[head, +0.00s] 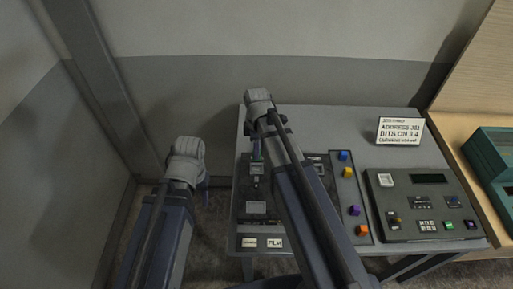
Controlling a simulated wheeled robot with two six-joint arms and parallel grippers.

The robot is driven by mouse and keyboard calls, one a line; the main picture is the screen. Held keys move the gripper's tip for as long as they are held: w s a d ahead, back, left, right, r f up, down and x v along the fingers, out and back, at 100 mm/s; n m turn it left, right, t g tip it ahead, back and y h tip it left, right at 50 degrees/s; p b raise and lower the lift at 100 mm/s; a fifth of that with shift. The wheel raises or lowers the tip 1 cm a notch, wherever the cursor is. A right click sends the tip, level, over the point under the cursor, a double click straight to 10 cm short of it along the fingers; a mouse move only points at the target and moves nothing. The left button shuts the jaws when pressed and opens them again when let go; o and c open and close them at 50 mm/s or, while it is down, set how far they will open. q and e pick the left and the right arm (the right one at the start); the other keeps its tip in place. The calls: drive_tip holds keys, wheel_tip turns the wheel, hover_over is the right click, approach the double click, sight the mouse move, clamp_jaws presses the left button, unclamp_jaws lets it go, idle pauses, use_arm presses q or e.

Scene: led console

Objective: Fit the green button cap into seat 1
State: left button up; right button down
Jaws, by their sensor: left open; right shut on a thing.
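My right gripper (257,153) points down over the left part of the dark console panel (245,216), close above a small grey module. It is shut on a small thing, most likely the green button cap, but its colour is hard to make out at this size. Seat 1 cannot be told apart here; the gripper and my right arm cover part of the panel. My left gripper (203,184) is off the table's left side, open, with its fingers mostly hidden behind its own wrist.
Blue (344,156), orange (348,172) and purple (354,210) caps sit in a column on the panel's right strip. A control box (412,178) with small buttons and a white sign (400,131) stand farther right. A teal crate (489,152) is on the wooden bench.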

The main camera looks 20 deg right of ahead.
drive_tip(key=b, duration=0.5)
hover_over(257, 170)
drive_tip(key=shift+f, duration=2.75)
drive_tip(key=shift+f+b, duration=1.1)
drive_tip(key=shift+f, duration=0.05)
drive_tip(key=shift+c, duration=2.3)
unclamp_jaws()
drive_tip(key=shift+r, duration=0.1)
wheel_tip(257, 170, up, 8)
drive_tip(key=p, duration=0.8)
drive_tip(key=shift+f, duration=0.2)
